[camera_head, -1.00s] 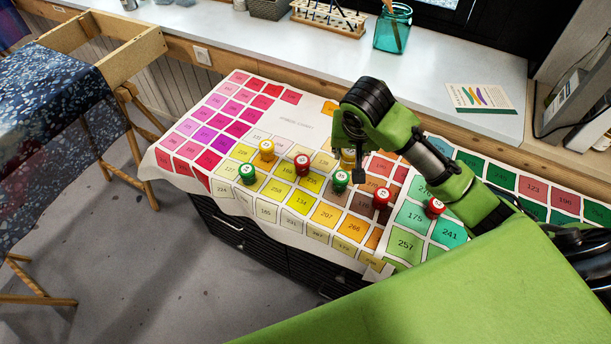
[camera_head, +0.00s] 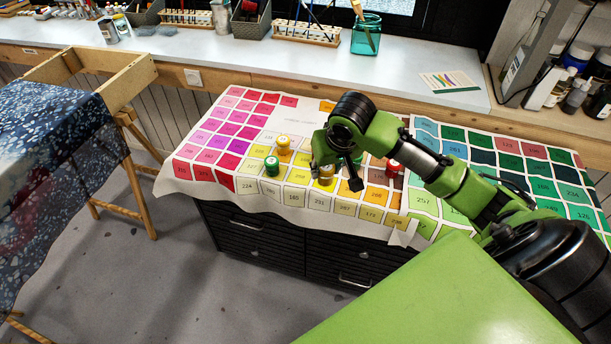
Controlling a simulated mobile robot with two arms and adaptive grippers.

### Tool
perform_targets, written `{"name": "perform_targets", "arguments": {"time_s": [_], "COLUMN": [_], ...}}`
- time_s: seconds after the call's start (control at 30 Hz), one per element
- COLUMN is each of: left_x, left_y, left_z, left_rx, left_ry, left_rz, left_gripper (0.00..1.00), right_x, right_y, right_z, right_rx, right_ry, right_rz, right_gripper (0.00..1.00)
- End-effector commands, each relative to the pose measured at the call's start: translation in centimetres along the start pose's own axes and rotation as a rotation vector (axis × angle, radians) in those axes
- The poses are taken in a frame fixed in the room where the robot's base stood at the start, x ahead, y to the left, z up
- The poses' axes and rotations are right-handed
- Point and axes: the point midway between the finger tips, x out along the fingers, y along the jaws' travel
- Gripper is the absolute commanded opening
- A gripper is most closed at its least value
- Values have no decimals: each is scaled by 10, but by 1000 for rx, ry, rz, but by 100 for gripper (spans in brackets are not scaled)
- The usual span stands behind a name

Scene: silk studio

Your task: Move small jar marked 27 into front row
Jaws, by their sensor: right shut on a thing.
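My right gripper (camera_head: 334,179) points down over the colour chart and is shut on a small yellow jar (camera_head: 326,174). Its number is too small to read. The jar is close above or touching the yellow squares near the chart's front edge; I cannot tell which. A green-topped jar (camera_head: 272,166) and an orange-yellow jar (camera_head: 283,143) stand to its left. A red-topped jar (camera_head: 392,167) stands to its right. Another green-topped jar (camera_head: 356,158) is partly hidden behind the gripper. My left gripper is not in view.
The chart cloth (camera_head: 180,188) covers a black drawer cabinet (camera_head: 262,240) and hangs over its front. Behind is a white counter with a teal glass jar (camera_head: 366,36) and a card (camera_head: 449,82). A wooden trestle (camera_head: 122,82) stands left. My right arm covers part of the chart.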

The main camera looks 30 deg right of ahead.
Motion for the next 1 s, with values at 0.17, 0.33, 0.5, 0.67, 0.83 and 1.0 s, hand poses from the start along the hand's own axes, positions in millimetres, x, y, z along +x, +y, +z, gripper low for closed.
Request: {"name": "perform_targets", "arguments": {"time_s": [0.17, 0.33, 0.5, 0.67, 0.83, 1.0], "left_x": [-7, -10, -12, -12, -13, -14], "left_y": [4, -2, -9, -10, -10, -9], "left_z": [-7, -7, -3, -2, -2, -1], "left_rx": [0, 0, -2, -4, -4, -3], "left_ry": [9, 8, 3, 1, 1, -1], "left_rz": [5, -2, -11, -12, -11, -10], "left_gripper": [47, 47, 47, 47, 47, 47], "right_x": [27, 58, 91, 107, 118, 141], "right_y": [-3, -5, -6, -7, -8, -7], "right_z": [-29, -47, -57, -62, -65, -56], "right_rx": [3, 2, 2, 1, 1, -1], "right_ry": [-1, -4, -2, 0, -1, -2], "right_rz": [0, 1, 0, 0, 0, 1], "right_gripper": [8, 8, 8, 8, 8, 8]}}
